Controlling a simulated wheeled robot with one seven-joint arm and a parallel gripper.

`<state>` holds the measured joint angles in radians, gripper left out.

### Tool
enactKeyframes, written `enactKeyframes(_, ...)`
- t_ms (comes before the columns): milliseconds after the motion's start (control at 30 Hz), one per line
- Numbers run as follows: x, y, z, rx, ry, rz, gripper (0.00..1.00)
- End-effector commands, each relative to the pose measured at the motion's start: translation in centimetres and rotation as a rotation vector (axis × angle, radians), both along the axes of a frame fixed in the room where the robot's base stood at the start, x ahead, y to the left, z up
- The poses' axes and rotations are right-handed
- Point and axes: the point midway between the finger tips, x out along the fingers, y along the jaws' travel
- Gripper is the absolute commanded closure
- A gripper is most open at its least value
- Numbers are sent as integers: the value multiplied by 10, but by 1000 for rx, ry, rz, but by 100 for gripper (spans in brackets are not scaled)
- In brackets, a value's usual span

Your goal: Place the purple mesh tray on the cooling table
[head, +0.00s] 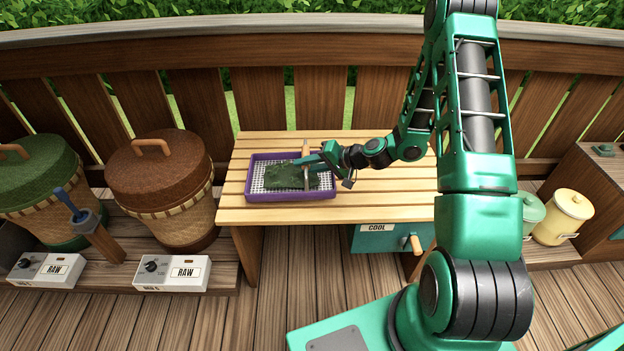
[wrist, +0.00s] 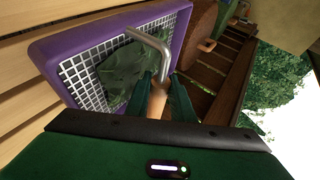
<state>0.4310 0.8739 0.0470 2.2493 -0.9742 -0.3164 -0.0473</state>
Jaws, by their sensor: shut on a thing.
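The purple mesh tray (head: 262,196) is over the left part of the slatted wooden table (head: 400,205) in the head view; it looks level, close to or on the slats. Dark green leaves (head: 290,178) lie on its mesh. A tan wooden handle (head: 306,149) crosses above the tray. My gripper (head: 308,166) is shut on this handle from the right. In the wrist view, my fingers (wrist: 165,98) close around the handle, with a bent metal rod (wrist: 150,42) beyond it and the tray's purple rim (wrist: 52,55) behind. The handle's joints to the tray are partly hidden.
A COOL sign (head: 377,228) is under the table. Green and yellow canisters (head: 563,216) stand right. A wooden fence (head: 270,100) runs behind. The table's right part is clear under my arm.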

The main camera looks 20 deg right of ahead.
Motion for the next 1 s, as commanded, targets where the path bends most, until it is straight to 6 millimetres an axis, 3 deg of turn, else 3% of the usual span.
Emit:
enactKeyframes(100,-10,-10,-9,2,2,-2,100)
enactKeyframes(367,-15,-15,-20,2,1,1,100)
enactKeyframes(633,-15,-15,-51,2,1,0,100)
enactKeyframes(867,-15,-15,-53,0,0,0,100)
enactKeyframes(900,-15,-15,-54,0,2,0,69)
enactKeyframes(933,-15,-15,-54,0,1,-1,62)
enactKeyframes(1000,-15,-16,-53,0,1,-1,60)
